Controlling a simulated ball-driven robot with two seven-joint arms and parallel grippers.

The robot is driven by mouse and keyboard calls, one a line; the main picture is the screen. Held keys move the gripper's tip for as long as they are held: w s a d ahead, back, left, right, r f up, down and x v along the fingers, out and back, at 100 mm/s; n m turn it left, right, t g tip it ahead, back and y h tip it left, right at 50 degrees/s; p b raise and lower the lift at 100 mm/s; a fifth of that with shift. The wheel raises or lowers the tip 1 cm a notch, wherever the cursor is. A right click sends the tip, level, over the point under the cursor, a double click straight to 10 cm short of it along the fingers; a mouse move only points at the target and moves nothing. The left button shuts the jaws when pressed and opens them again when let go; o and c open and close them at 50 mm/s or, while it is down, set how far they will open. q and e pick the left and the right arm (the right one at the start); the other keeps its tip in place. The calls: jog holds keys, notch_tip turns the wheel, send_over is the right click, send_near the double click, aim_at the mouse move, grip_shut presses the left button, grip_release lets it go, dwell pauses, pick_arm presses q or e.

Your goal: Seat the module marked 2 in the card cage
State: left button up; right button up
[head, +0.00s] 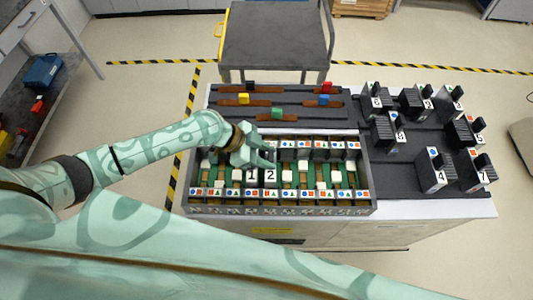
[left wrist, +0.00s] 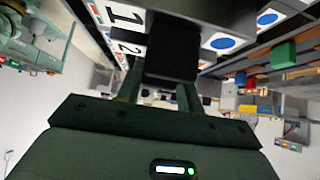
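The card cage (head: 374,182) is a dark tray on the cart with a row of numbered and coloured modules. The module marked 2 (head: 270,175) stands in the cage to the right of the module marked 1 (head: 251,176). Its white label also shows in the left wrist view (left wrist: 128,48), beside the label 1 (left wrist: 125,16). My left gripper (head: 272,155) is at the cage, just behind the module marked 2. In the left wrist view, a dark block (left wrist: 172,58) lies at its fingers; whether they grip it is unclear. How deep the module sits is hidden. My right gripper is out of view.
Black modules, including ones marked 4 (head: 440,176) and 7 (head: 483,177), stand on the dark rack at the right. A dark panel with coloured blocks (head: 277,114) lies behind the cage. A grey trolley (head: 275,40) stands beyond the cart.

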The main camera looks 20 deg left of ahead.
pick_arm(q)
jog(key=o, duration=0.4)
jog(key=shift+o, duration=0.2)
jog(key=v, duration=1.6)
jog(key=shift+r, duration=0.2)
jog(key=shift+a, duration=0.1)
